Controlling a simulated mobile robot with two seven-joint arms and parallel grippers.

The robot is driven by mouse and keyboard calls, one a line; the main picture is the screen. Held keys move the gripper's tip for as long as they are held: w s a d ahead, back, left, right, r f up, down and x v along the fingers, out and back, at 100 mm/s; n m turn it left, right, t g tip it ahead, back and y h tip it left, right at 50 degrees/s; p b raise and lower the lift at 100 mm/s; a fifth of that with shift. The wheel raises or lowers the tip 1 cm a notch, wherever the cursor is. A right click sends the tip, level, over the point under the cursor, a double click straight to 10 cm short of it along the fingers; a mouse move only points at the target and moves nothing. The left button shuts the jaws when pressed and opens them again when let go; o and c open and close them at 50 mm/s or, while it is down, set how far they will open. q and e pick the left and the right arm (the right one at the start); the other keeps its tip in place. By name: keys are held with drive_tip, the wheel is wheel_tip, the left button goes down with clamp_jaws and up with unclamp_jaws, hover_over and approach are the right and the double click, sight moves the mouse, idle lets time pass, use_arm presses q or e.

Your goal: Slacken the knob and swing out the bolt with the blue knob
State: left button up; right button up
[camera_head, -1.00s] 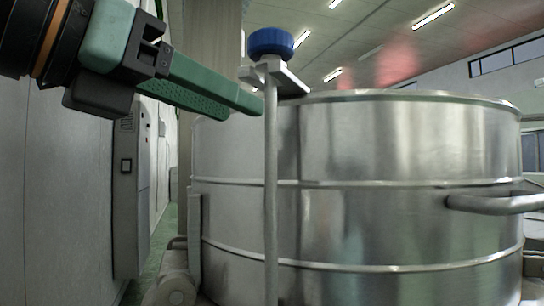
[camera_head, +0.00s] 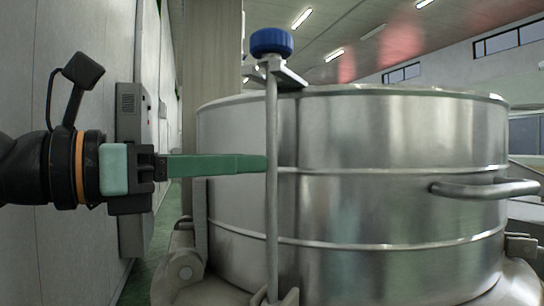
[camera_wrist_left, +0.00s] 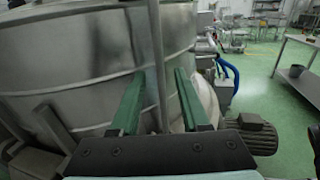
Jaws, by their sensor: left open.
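The blue knob (camera_head: 271,42) sits on top of a thin upright metal bolt (camera_head: 271,190) in front of the steel vessel (camera_head: 400,135). Just below the knob the bolt passes a bracket (camera_head: 287,75) at the vessel's rim. My left gripper (camera_head: 262,164) points right with its fingertips at the bolt's shaft, well below the knob. In the left wrist view its green fingers (camera_wrist_left: 160,92) are open, with the bolt (camera_wrist_left: 157,60) between them in the picture. I cannot tell whether a finger touches it. My right gripper is not in view.
A side handle (camera_head: 484,189) sticks out from the vessel at right. A grey wall cabinet (camera_head: 134,170) stands behind my left gripper. In the left wrist view, a motor (camera_wrist_left: 258,136), a blue hose (camera_wrist_left: 231,72) and a steel table (camera_wrist_left: 300,80) are to the right.

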sight(272, 189)
use_arm(q)
drive_tip(key=x, duration=0.5)
clamp_jaws()
idle(0.3)
idle(1.0)
